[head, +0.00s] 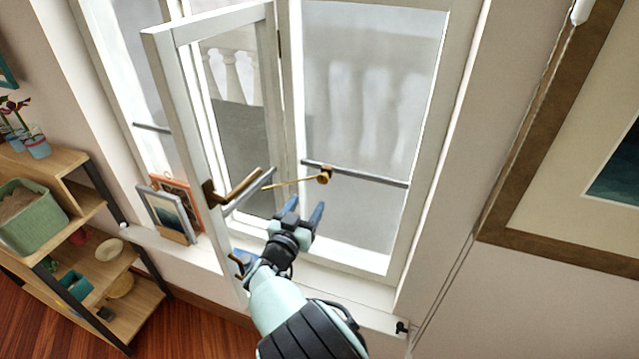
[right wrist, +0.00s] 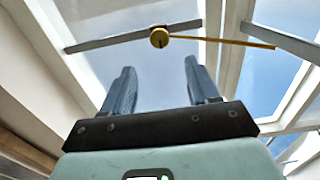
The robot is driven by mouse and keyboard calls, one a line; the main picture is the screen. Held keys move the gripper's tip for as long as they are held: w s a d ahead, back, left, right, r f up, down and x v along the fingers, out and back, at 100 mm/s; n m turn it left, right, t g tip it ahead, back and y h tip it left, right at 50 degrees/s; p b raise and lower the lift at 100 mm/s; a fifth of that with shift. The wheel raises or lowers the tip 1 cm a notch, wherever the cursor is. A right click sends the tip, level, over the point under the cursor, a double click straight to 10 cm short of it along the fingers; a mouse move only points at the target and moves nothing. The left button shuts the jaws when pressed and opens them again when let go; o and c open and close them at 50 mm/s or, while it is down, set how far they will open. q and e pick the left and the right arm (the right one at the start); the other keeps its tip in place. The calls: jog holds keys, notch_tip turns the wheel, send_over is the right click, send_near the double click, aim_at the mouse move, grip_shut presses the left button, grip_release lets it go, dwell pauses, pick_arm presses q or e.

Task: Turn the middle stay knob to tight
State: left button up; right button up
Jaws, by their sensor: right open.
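The middle stay knob (head: 324,177) is a small round brass knob on the grey bar across the window. A thin brass rod runs from it leftward to the open casement (head: 180,110). In the right wrist view the knob (right wrist: 159,38) shows beyond the fingers, roughly centred between them, with a dark mark on its face. My right gripper (head: 304,208) is open and empty, just below the knob in the head view and apart from it. Its two blue fingers also show in the right wrist view (right wrist: 162,88). My left gripper is not in view.
The grey bar (head: 372,178) spans the window behind the knob. A brown handle (head: 240,187) projects from the casement. Small framed pictures (head: 166,217) stand on the sill at left. A wooden shelf (head: 135,297) with pots is at lower left; a large framed picture (head: 500,216) hangs at right.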

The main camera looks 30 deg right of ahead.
aim_at(322, 180)
jog(key=p+x, duration=0.1)
jog(key=x, duration=0.8)
jog(key=shift+w+d, duration=0.25)
jog(key=c, duration=1)
